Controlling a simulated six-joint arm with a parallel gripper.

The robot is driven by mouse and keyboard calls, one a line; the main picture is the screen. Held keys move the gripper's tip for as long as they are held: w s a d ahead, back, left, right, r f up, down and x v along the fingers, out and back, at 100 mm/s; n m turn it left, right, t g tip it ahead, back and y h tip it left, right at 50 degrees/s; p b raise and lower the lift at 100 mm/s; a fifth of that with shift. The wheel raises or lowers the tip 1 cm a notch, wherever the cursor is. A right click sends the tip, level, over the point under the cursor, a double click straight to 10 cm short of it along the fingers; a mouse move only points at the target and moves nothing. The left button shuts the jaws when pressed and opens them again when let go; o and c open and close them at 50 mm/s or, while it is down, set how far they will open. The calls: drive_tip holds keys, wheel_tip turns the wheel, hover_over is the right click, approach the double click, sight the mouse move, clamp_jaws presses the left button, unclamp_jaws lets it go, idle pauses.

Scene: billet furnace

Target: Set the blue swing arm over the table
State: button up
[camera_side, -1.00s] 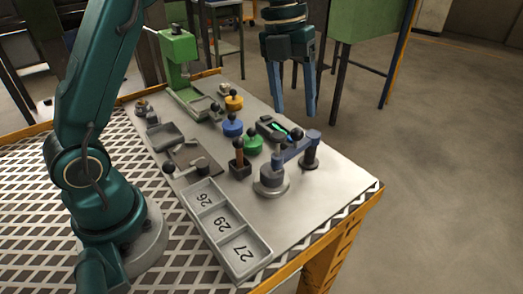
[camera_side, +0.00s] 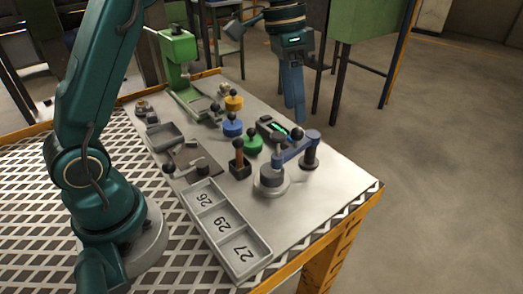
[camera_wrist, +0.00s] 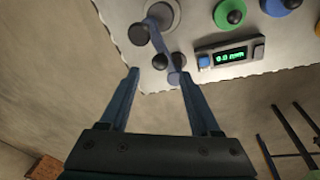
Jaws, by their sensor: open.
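The blue swing arm (camera_side: 292,152) runs from a round grey base (camera_side: 271,186) toward the right edge of the bench plate. Its outer end has a dark upright cylinder (camera_side: 310,158) under it, near that edge. In the wrist view the blue arm (camera_wrist: 161,42) points down toward my gripper, with dark knobs beside it. My gripper (camera_side: 297,119) is above and behind the swing arm in the side view, its fingers lined up one behind the other. In the wrist view my gripper (camera_wrist: 159,73) is open and empty, with the arm's outer end just beyond the fingertips.
A digital readout (camera_wrist: 223,57) lies beside the swing arm. Green (camera_side: 252,142), blue (camera_side: 232,125) and yellow (camera_side: 233,101) knobbed discs stand behind it. A numbered grey tray (camera_side: 226,226) lies in front, and a green press (camera_side: 180,62) stands at the back. Open floor lies right.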

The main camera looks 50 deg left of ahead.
sight(296, 128)
drive_tip(key=n, duration=0.4)
drive_tip(key=shift+n, duration=0.4)
drive_tip(key=n, duration=0.3)
drive_tip(key=shift+n, duration=0.3)
drive_tip(key=shift+w+d+f, duration=0.1)
drive_tip(key=shift+d+f, duration=0.15)
drive_tip(key=shift+f, duration=1.05)
drive_tip(key=shift+w+d+f, duration=0.1)
drive_tip(key=shift+d+f, duration=0.1)
drive_tip(key=shift+f, duration=1.05)
drive_tip(key=shift+c, duration=0.3)
clamp_jaws()
